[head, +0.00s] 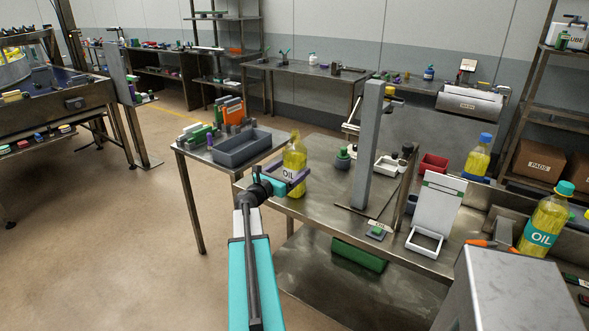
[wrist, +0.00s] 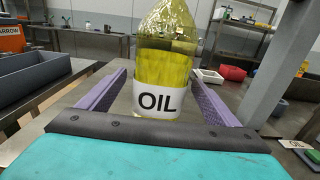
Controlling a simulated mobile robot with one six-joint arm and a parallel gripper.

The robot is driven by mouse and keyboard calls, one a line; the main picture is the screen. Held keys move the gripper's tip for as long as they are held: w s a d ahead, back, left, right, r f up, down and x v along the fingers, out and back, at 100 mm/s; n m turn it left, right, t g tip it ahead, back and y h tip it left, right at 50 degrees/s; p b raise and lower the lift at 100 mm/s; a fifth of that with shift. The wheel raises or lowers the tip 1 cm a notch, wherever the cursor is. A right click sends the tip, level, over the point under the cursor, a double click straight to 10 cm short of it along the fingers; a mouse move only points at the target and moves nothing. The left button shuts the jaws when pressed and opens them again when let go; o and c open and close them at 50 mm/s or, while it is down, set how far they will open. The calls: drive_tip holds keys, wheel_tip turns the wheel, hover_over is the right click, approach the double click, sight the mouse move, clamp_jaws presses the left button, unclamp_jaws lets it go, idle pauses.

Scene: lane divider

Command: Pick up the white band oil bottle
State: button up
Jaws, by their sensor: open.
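My gripper (head: 284,182) is open at the bottle's lower part. In the wrist view one purple finger of my gripper (wrist: 160,97) is on each side of the bottle, with gaps showing. Another oil bottle with a teal band (head: 542,226) stands at the far right. A third yellow bottle with a blue cap (head: 479,157) stands behind it.
A grey bin (head: 240,150) stands left of the bottle. A tall grey post (head: 368,145) rises from the table to its right. A white sign stand (head: 435,210), a white tray (head: 387,166) and a red bin (head: 433,164) are farther right.

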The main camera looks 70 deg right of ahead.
drive_tip(key=shift+x, duration=1.25)
drive_tip(key=c, duration=1.8)
drive_tip(key=shift+r, duration=0.15)
